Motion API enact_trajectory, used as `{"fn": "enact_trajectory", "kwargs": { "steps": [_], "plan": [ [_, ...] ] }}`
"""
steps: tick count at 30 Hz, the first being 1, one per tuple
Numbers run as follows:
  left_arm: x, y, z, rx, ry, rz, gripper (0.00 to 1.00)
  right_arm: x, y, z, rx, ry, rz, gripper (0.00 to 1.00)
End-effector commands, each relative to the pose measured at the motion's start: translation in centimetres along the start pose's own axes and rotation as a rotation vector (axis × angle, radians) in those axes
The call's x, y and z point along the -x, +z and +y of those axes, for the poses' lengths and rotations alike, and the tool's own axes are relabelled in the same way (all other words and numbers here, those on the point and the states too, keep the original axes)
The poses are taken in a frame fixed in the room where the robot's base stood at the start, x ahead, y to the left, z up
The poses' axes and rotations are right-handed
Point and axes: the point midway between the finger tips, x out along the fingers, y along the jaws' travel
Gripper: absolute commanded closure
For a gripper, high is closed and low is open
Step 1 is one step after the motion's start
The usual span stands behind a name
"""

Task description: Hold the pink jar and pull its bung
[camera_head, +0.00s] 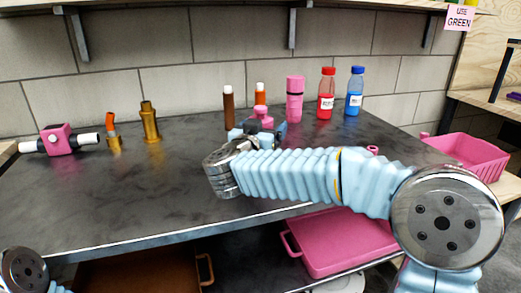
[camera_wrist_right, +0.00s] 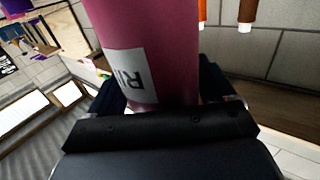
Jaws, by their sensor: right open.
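The pink jar (camera_head: 262,114) stands on the dark worktop, with a narrower pink top that may be its bung. My right gripper (camera_head: 257,130) is low at the near side of the jar and partly hides its lower body. In the right wrist view the jar (camera_wrist_right: 150,45), with a white label, fills the space between the black fingers of the open right gripper (camera_wrist_right: 165,88). Whether either finger touches it cannot be told. My left gripper is out of view; only part of my left arm shows at the lower left corner.
A taller pink bottle (camera_head: 294,100), a red bottle (camera_head: 326,95) and a blue bottle (camera_head: 354,93) stand to the right. Brown (camera_head: 228,110) and orange (camera_head: 260,94) tubes stand behind. A brass bottle (camera_head: 150,124) is further left. The worktop's left front is clear.

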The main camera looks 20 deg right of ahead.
Motion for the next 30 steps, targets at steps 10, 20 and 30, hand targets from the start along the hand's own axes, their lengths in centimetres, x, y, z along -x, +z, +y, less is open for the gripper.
{"fn": "enact_trajectory", "kwargs": {
  "steps": [10, 20, 30],
  "plan": [
    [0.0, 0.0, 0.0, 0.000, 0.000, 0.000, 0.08, 0.0, 0.0, 0.0, 0.000, 0.000, 0.000, 0.59],
    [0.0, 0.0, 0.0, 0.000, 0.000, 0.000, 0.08, 0.1, 0.0, 0.0, -0.001, 0.000, 0.000, 0.90],
    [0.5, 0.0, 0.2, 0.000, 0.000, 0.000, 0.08, 0.1, -2.9, 0.0, -0.006, 0.000, 0.002, 0.90]
  ]
}}
